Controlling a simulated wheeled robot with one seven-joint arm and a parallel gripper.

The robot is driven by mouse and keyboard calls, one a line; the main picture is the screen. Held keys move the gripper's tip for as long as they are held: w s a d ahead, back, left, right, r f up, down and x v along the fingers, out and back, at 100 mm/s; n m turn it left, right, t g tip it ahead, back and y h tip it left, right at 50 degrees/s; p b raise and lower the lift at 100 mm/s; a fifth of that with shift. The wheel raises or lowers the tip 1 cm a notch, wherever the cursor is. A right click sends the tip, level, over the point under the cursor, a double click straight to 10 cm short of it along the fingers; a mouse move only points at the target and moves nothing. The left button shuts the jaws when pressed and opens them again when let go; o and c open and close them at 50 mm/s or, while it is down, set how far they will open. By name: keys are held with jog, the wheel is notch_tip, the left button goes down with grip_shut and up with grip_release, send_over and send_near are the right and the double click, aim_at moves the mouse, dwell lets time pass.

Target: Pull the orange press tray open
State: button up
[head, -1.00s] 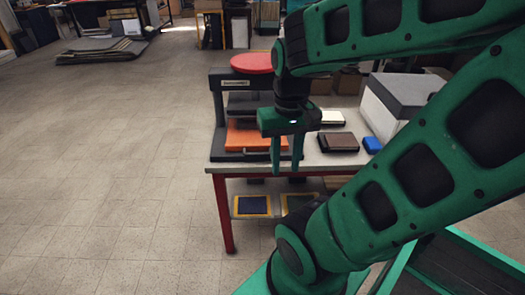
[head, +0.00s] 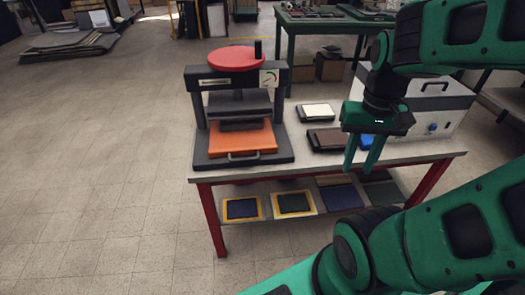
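The press (head: 194,112) stands on the left part of the table, dark grey with a red round wheel (head: 236,57) on top. Its orange tray (head: 256,137) lies flat in the base under the dark pressing block, with a metal handle (head: 243,157) at the front. My gripper (head: 362,168) points down to the right of the press, near the table's front edge and in front of a brown book. It is empty. Its two green fingers show a narrow gap between them. It is clear of the tray and handle.
The table (head: 428,152) has red legs and a lower shelf with framed panels. A brown book (head: 323,139), a pale-topped book (head: 317,111), a blue object (head: 366,142) and a grey-white box (head: 437,110) stand right of the press.

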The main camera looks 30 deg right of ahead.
jog(key=shift+s+d, duration=0.1)
jog(key=shift+d, duration=0.15)
jog(key=n+t, duration=0.2)
jog(key=n, duration=1.9)
send_over(246, 161)
jog(key=s, duration=0.2)
notch_tip(246, 161, down, 8)
jog(key=shift+h, duration=0.5)
jog(key=f, duration=0.3)
jog(key=w+f, duration=0.1)
jog(key=f, duration=0.2)
jog(key=w+f, duration=0.1)
jog(key=f, duration=0.2)
jog(key=shift+f, duration=0.1)
jog(key=shift+c, duration=0.5)
